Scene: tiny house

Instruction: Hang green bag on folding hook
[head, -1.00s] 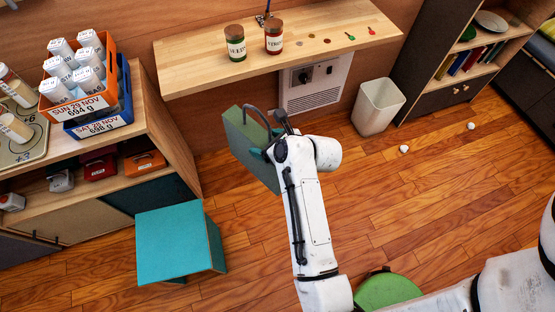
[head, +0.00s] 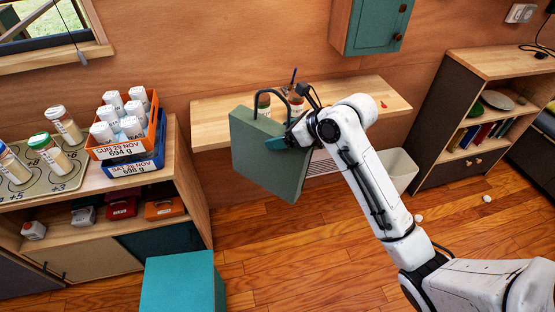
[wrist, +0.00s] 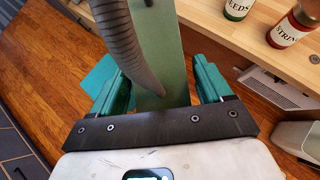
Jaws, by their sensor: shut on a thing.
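The green bag (head: 258,150), a flat box shape with a dark curved handle (head: 268,95), hangs in the air in front of the wall shelf in the head view. My gripper (head: 288,142) is shut on the bag at its upper right edge. In the wrist view the bag (wrist: 172,50) runs between the teal fingers of my gripper (wrist: 160,85), and the thick dark handle (wrist: 130,45) arches close to the camera. I cannot make out a folding hook in these views.
A wooden wall shelf (head: 225,108) with jars (wrist: 290,28) is behind the bag. A teal wall cabinet (head: 372,25) is above right. Left is a counter with an orange crate (head: 125,150); a teal box (head: 182,285) stands on the floor. A white bin (head: 398,170) is at right.

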